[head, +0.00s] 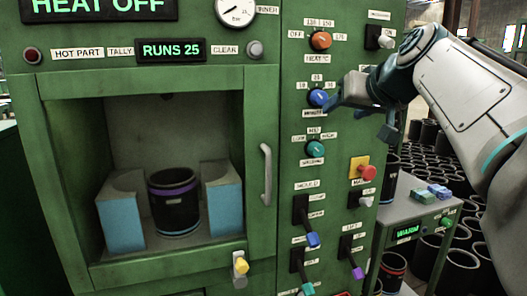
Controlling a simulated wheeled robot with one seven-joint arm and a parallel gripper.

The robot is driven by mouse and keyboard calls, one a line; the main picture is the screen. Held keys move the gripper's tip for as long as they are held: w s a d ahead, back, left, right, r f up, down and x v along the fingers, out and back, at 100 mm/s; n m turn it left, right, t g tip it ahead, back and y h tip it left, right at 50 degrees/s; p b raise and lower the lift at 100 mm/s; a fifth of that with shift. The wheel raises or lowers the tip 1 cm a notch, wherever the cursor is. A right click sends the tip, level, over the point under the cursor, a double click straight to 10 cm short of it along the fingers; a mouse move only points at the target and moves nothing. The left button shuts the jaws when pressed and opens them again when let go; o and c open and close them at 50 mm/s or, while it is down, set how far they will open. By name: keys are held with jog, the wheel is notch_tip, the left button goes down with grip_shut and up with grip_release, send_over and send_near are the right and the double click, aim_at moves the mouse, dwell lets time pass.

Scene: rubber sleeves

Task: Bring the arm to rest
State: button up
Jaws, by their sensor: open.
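My arm (465,90) reaches in from the right side of the head view, in front of the green machine (265,60). My gripper (358,117) is open with nothing seen between its fingers. One fingertip is beside the blue knob (317,97) on the control panel; I cannot tell whether it touches. The other finger hangs lower and to the right, in front of the panel's right edge. The arm hides part of the background.
A black sleeve with a purple band (174,205) stands between blue-faced blocks (122,222) in the machine's chamber. A door handle (266,175), orange knob (320,40), teal knob (316,149), red button (368,171) and levers jut out. A side table (408,208) stands at right.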

jog(key=s+a+f+g+h+p, duration=0.2)
jog(key=s+f+g+p, duration=0.7)
jog(key=s+f, duration=1.4)
notch_tip(320, 180, down, 2)
jog(key=shift+f+m+h+p, duration=0.1)
jog(key=shift+m+h+p, duration=0.45)
jog(key=shift+p, duration=0.7)
